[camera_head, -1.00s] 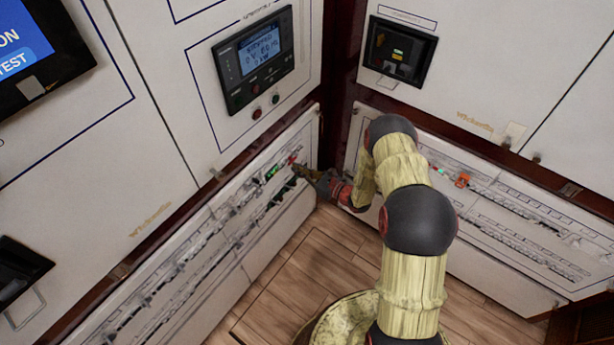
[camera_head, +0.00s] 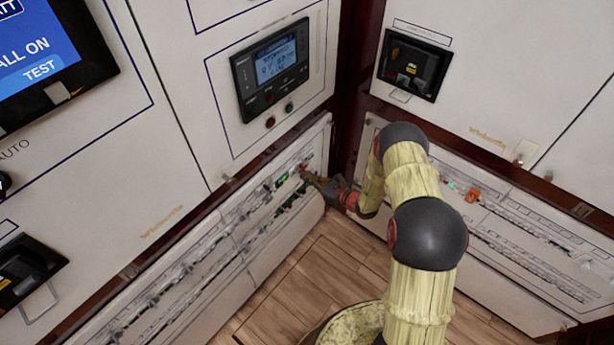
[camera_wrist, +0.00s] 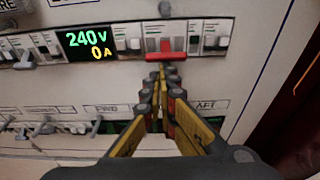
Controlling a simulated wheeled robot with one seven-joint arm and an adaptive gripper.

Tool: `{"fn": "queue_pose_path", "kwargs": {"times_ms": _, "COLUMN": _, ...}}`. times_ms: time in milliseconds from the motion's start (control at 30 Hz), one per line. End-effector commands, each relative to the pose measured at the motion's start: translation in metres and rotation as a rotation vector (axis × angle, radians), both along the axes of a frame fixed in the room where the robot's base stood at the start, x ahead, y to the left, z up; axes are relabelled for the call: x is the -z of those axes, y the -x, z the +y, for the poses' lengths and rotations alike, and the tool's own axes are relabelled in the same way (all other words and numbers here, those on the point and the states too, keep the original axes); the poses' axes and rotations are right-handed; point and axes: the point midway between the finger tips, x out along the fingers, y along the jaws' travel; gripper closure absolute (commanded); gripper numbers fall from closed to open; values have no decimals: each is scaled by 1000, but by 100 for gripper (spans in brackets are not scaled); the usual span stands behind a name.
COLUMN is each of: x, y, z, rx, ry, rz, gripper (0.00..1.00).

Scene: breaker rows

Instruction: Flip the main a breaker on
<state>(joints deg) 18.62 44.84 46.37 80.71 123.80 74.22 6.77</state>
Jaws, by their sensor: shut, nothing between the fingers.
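A wide red bar (camera_wrist: 166,57) sits on a breaker in the upper row in the wrist view, just right of a lit display (camera_wrist: 88,43) reading 240V and 0A. It is likely the main a breaker, but I cannot read its label. My gripper (camera_wrist: 160,72) is shut and empty. Its tips are just below the red bar and overlap its lower edge in the picture; I cannot tell whether they touch. In the head view my gripper (camera_head: 308,178) is at the right end of the left panel's breaker row, by a small red spot (camera_head: 303,167).
White breakers stand on both sides of the red bar, including one at its right (camera_wrist: 216,36). A lower breaker row (camera_wrist: 60,130) runs beneath. The right wall has another breaker panel (camera_head: 520,215), with an orange-red part (camera_head: 473,195). Wooden floor (camera_head: 320,265) lies open between the panels.

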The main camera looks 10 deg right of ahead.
Motion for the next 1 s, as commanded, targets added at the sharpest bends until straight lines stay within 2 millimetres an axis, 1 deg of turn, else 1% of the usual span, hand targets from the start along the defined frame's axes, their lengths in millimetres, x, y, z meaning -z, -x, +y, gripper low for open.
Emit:
{"fn": "queue_pose_path", "kwargs": {"times_ms": 367, "x": -11, "y": 2, "z": -2, "rx": 0, "ry": 59, "rz": 78, "gripper": 100}}
{"fn": "queue_pose_path", "kwargs": {"times_ms": 633, "x": -26, "y": 5, "z": -5, "rx": -2, "ry": 176, "rz": 231, "gripper": 100}}
{"fn": "queue_pose_path", "kwargs": {"times_ms": 1000, "x": -37, "y": 9, "z": -7, "rx": -2, "ry": 336, "rz": 451, "gripper": 100}}
